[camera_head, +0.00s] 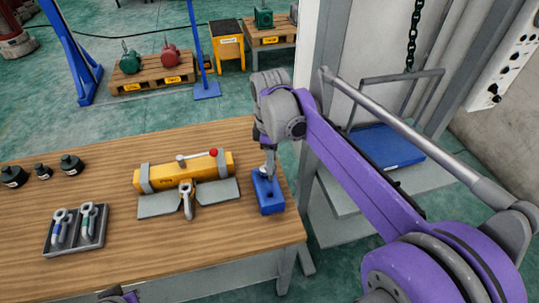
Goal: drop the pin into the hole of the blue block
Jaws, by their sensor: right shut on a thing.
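The blue block (270,202) stands near the right end of the wooden table, with a dark hole in its top. My right gripper (266,150) points down just above the block. It is shut on the pin (268,168), a small grey piece mostly hidden by the fingers. The pin's lower end is over or at the block's top; I cannot tell whether it is in the hole. A small part of my left arm's end (118,296) shows at the bottom edge, too little to tell its jaws.
A yellow lifting unit (200,171) with a hook lies left of the block. A tray (92,243) with shackles and several black weights (72,163) are further left. The table's right edge is close to the block. A chain (413,35) hangs over a blue platform at right.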

